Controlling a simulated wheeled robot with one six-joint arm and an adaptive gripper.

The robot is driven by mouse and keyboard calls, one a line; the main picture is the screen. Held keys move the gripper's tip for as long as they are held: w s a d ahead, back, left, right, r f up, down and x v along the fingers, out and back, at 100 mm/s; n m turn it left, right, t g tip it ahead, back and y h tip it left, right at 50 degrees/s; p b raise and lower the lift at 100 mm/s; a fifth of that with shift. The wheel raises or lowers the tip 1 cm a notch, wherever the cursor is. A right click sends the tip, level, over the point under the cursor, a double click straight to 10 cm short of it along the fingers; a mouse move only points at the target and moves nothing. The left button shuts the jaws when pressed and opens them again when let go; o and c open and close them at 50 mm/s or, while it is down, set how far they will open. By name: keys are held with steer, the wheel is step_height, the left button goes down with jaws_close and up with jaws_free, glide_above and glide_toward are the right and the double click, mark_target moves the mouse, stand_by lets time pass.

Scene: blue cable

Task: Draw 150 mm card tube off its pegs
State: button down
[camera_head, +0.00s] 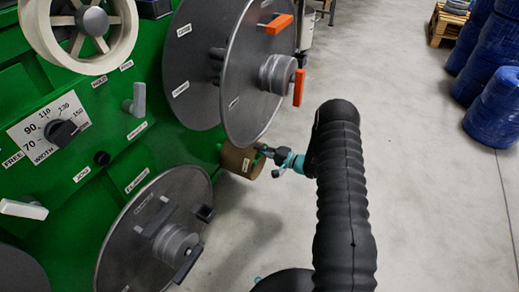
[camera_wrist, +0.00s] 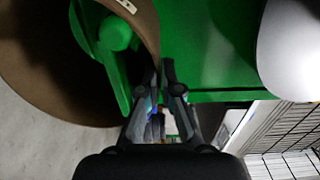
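The brown card tube (camera_head: 240,161) sits low on the green machine, beneath the large grey discs. In the wrist view its open end (camera_wrist: 148,22) faces me, with a green peg (camera_wrist: 115,35) showing inside the hollow. My gripper (camera_head: 264,151) is at the tube's outer end. In the wrist view my gripper (camera_wrist: 161,72) has its fingers close together, one on each side of the tube's wall, and appears shut on it. The fingertips partly hide the rim. The tube's far end and any other pegs are hidden.
Two large grey discs (camera_head: 243,110) with orange levers (camera_head: 298,88) hang just above the tube. A lower disc (camera_head: 140,245) is to the left. Open concrete floor (camera_head: 420,190) lies to the right, with blue rolls (camera_head: 497,105) and a pallet (camera_head: 447,24) farther back.

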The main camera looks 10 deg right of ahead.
steer(key=shift+s+r, duration=0.1)
steer(key=shift+r, duration=0.35)
stand_by(0.5)
steer(key=shift+b+v, duration=0.4)
steer(key=shift+v, duration=0.7)
stand_by(1.4)
